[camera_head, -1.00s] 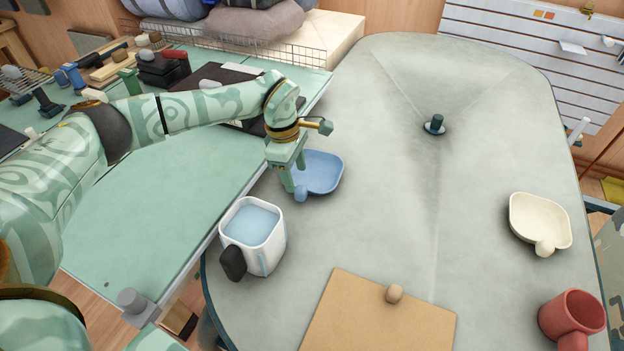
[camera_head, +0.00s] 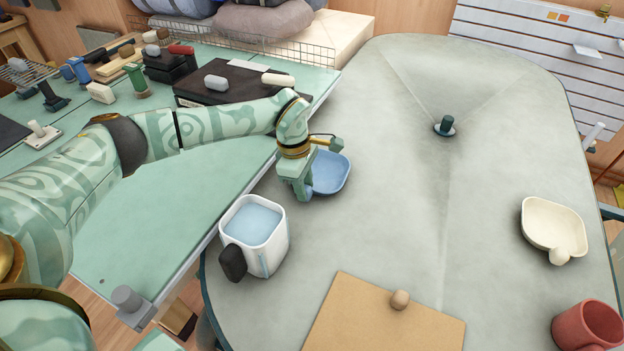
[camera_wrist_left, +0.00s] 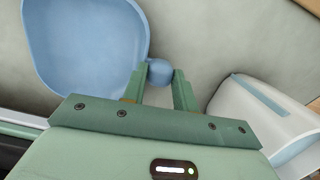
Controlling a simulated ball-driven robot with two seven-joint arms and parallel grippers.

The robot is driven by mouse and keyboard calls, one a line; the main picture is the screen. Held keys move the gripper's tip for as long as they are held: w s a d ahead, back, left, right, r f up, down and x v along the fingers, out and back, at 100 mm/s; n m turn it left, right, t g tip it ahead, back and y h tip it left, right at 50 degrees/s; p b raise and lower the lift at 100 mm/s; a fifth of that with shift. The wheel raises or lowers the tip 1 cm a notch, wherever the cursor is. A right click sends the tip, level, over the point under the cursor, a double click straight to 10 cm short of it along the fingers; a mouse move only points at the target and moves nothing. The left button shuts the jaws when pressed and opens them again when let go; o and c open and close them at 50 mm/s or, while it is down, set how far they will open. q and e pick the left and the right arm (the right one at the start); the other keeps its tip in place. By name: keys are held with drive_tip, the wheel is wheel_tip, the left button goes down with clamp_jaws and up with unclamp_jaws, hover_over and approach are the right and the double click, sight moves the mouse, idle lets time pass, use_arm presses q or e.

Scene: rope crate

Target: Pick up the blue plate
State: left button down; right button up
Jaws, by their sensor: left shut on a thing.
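The blue plate (camera_head: 331,174) is a shallow square dish with rounded corners and a round knob handle. It lies at the left side of the grey table, partly hidden by my left gripper (camera_head: 303,193) in the head view. In the left wrist view, the plate (camera_wrist_left: 85,40) fills the upper left, and its blue knob (camera_wrist_left: 160,72) sits between the fingertips. My left gripper (camera_wrist_left: 159,78) is shut on that knob. I cannot tell whether the plate is clear of the table. My right gripper is not in view.
A white square mug (camera_head: 254,237) with blue contents stands just in front of the plate. A tan board (camera_head: 380,315) lies at the front, a cream dish (camera_head: 552,225) and red mug (camera_head: 588,326) at right. A green bench (camera_head: 190,190) adjoins at left. The table's middle is clear.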

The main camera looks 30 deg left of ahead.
use_arm(q)
drive_tip(key=shift+r, duration=0.1)
